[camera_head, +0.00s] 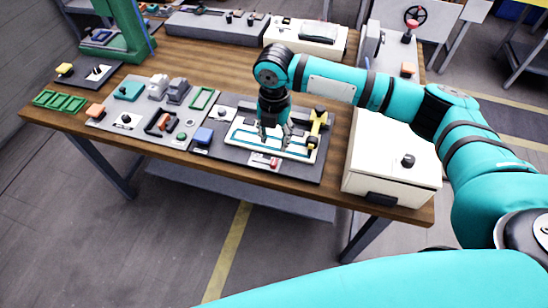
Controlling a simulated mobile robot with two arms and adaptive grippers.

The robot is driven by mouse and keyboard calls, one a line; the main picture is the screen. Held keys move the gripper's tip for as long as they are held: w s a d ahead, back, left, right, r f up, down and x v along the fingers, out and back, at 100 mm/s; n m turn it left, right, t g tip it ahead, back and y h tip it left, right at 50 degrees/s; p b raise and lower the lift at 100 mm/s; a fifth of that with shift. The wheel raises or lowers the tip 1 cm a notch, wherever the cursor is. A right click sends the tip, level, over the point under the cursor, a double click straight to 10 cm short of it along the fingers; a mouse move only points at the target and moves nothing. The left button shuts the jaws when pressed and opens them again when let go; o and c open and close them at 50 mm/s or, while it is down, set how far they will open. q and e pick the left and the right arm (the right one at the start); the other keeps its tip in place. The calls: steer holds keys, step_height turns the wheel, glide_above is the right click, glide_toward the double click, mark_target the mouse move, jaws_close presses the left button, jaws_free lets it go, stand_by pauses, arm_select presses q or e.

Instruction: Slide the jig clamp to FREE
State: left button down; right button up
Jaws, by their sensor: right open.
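A dark panel (232,155) lies on the wooden workbench and carries a white jig plate (240,137) with teal outlines. At its front edge is a small white plate with a red part (264,162), which looks like the jig's slide clamp; its lettering is too small to read. A yellow tool-like piece (317,128) stands at the jig's right side. My right gripper (274,143) points down over the middle of the jig, open, just behind the small red-marked plate. Its fingers hide part of the jig; I cannot tell whether they touch it. My left gripper is out of view.
To the left is a grey panel (140,131) with several switches and blocks, and a green tray (60,101). A white cabinet (385,160) with a black knob stands close on the right. A white box (285,34) and grey unit (200,27) line the back.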

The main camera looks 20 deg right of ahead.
mark_target(274, 161)
step_height(274, 161, down, 11)
steer(key=shift+r+p, duration=0.15)
steer(key=shift+p, duration=0.45)
jaws_close()
